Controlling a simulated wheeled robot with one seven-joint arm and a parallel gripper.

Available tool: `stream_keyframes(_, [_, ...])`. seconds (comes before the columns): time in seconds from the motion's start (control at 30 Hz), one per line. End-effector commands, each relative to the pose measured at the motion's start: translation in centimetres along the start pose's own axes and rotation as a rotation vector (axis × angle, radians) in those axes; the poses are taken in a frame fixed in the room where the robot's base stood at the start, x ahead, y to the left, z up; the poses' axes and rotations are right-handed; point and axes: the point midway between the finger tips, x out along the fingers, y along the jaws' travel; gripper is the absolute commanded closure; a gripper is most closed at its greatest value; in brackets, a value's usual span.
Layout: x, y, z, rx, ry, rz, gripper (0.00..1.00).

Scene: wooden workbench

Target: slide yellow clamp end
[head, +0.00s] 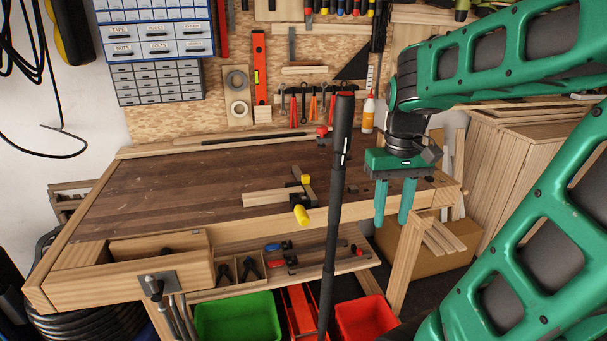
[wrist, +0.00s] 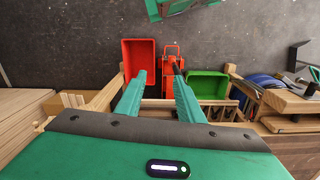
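A clamp with yellow ends lies at the front edge of the bench, by a wooden piece (head: 268,198). Its yellow handle (head: 301,214) points toward the front edge and its small yellow pad (head: 305,179) is farther back. Its dark bar is only partly visible. My gripper (head: 391,218) points down at the right of the clamp, near the front right bench corner, well apart from it. Its two green fingers are spread with nothing between them; they also show in the wrist view (wrist: 159,78). I cannot make out the clamp in the wrist view.
The wooden bench top (head: 170,190) is mostly clear. A dark bar with a red end (head: 321,131) lies along its back. A glue bottle (head: 368,113) stands behind. Below are a green bin (head: 235,318), a red bin (head: 366,318) and a red toolbox (head: 300,308).

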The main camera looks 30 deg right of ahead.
Motion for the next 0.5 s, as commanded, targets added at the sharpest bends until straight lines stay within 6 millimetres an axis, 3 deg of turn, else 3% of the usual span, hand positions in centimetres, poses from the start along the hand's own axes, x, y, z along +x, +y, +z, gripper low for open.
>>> stream_keyframes(0.03, [-0.8,0.4,-2.5,-0.030,-0.005,0.016,0.66])
stream_keyframes(0.1, [-1.9,0.9,-5.2,-0.077,-0.009,0.037,0.66])
stream_keyframes(0.27, [-3.7,1.2,-10.8,-0.213,-0.018,0.088,0.66])
stream_keyframes(0.5, [-5.4,-1.2,-19.3,-0.558,-0.052,0.181,0.66])
